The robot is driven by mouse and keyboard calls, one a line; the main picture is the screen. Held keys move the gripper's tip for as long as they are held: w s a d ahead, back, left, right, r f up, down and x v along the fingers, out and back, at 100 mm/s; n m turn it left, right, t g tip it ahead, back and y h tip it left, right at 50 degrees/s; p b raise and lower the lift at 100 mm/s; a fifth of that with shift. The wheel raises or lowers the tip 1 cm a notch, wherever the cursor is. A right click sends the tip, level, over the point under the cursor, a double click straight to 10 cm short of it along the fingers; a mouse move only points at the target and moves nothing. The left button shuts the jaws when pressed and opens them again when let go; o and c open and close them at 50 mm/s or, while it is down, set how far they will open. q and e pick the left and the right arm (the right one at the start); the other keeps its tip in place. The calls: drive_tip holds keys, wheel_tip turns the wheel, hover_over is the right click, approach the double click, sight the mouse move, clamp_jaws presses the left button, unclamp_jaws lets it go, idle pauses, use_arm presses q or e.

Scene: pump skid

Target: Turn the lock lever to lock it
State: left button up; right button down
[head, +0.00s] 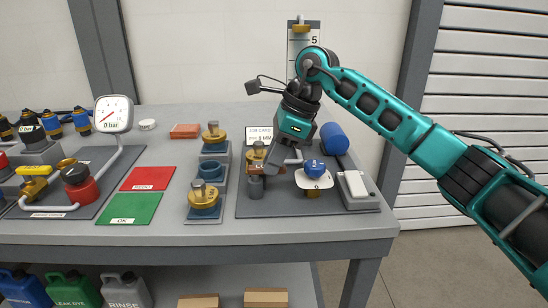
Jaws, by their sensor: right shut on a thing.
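The lock lever (257,153) shows as a small brass-coloured part with partly covered lettering, on the grey base plate (232,207) at the right of the bench. My right gripper (257,169) reaches down over it from the upper right and is shut on it. The fingers cover much of the lever, so its exact angle cannot be told. Just right of the gripper are a blue knob (314,168) and a white plate marked 6 (313,181). My left gripper is not in view.
A blue cylinder (334,138) and a white block (355,184) stand right of the gripper. Brass-topped fittings (204,197) stand to its left. Red (148,179) and green (129,208) mats lie farther left, beside a gauge (114,113) and piping. A small sign (259,132) stands behind.

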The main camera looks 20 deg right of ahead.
drive_tip(key=shift+s, duration=0.1)
drive_tip(key=m, duration=0.1)
drive_tip(key=m+t, duration=0.1)
drive_tip(key=s+m, duration=0.1)
drive_tip(key=m, duration=0.1)
drive_tip(key=shift+s+a+h, duration=0.1)
drive_tip(key=shift+a+h, duration=0.2)
drive_tip(key=shift+h, duration=0.1)
drive_tip(key=m, duration=0.2)
drive_tip(key=a+m+t+h, duration=0.1)
drive_tip(key=shift+s+m, duration=0.4)
drive_tip(key=m, duration=0.1)
drive_tip(key=a+m+h, duration=0.1)
drive_tip(key=m, duration=0.1)
drive_tip(key=m+t+h+b, duration=0.1)
drive_tip(key=m, duration=0.1)
drive_tip(key=shift+s+a, duration=0.25)
drive_tip(key=shift+a, duration=0.1)
drive_tip(key=m, duration=0.2)
drive_tip(key=a+m+h, duration=0.1)
drive_tip(key=m, duration=0.1)
drive_tip(key=shift+a+h+b, duration=0.1)
drive_tip(key=shift+h+b, duration=0.2)
drive_tip(key=shift+b, duration=0.05)
drive_tip(key=shift+a+m, duration=0.1)
drive_tip(key=shift+m, duration=0.4)
drive_tip(key=c, duration=1)
unclamp_jaws()
